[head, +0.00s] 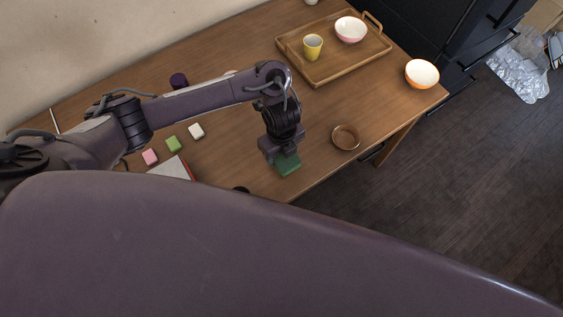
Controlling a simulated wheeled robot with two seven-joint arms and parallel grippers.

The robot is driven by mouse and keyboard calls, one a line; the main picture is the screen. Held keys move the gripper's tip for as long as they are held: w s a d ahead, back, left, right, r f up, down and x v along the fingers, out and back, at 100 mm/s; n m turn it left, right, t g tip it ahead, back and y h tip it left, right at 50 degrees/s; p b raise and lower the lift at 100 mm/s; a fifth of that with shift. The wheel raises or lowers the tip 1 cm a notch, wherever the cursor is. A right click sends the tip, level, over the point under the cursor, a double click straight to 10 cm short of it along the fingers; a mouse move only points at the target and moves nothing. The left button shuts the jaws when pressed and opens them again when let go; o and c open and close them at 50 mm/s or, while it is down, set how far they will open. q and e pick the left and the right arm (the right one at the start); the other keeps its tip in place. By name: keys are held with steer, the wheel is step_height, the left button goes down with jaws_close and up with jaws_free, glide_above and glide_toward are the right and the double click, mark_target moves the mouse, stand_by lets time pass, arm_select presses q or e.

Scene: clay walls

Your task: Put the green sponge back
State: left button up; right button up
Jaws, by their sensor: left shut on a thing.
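The green sponge (288,164) is a dark green block near the front edge of the wooden table. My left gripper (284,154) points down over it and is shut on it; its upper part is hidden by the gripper. I cannot tell whether the sponge touches the table. A small round brown dish (345,137) stands to the right of the sponge, apart from it. My right gripper is not in view.
A wooden tray (318,76) holds a yellow cup (312,47) and a pink bowl (350,30). An orange bowl (422,74) sits near the table's right corner. Pink (150,157), light green (173,144) and white (196,131) blocks lie left, beside a book (172,170).

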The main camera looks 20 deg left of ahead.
mark_target(281, 160)
arm_select(q)
steer(key=shift+f+b, duration=1.05)
steer(key=shift+f, duration=1.35)
steer(key=shift+f, duration=0.1)
steer(key=o, duration=1.3)
step_height(281, 160, up, 12)
steer(key=p, duration=0.7)
